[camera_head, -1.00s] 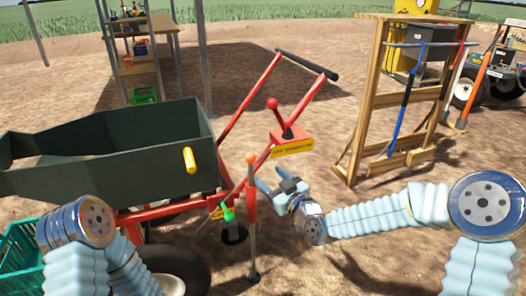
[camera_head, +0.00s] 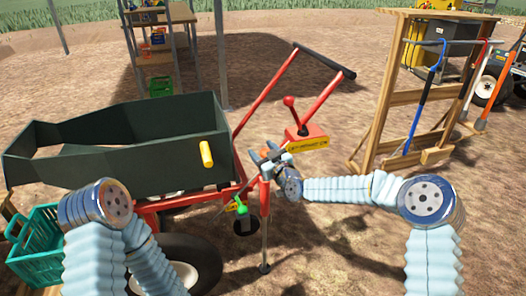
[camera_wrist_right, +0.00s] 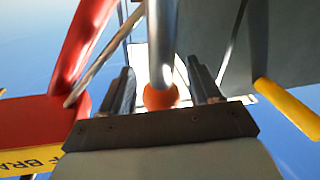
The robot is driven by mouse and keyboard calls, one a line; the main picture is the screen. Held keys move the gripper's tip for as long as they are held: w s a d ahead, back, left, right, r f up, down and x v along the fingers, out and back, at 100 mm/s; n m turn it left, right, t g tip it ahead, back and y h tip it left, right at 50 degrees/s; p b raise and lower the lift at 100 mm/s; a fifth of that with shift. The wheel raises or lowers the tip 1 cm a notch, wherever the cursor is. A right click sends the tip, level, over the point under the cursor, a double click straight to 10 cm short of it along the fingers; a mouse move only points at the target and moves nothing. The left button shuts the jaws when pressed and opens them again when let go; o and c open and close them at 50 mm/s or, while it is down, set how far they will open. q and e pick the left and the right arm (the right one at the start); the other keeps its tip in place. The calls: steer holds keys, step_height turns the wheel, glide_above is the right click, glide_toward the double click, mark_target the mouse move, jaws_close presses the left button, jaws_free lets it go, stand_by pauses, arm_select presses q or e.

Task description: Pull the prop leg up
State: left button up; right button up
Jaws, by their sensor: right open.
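The prop leg (camera_head: 264,198) stands upright beside the cart's frame, with a red upper tube and a thin grey lower rod ending in a small foot on the ground. In the right wrist view the orange knob (camera_wrist_right: 160,97) shows between the two open fingers of my right gripper (camera_wrist_right: 163,85). I cannot tell whether they touch it. My left gripper is out of view; only my left arm shows.
The dark green hopper (camera_head: 130,150) with a yellow handle (camera_head: 206,154) is left of the leg. A red lever and housing (camera_head: 305,137) stand close right. A green-tipped part (camera_head: 242,208) sits close left. A wooden tool rack (camera_head: 385,100) stands right; a teal crate (camera_head: 35,250) is lower left.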

jaws_close()
step_height(320, 180, up, 12)
steer(key=shift+r, duration=0.25)
stand_by(0.3)
jaws_free()
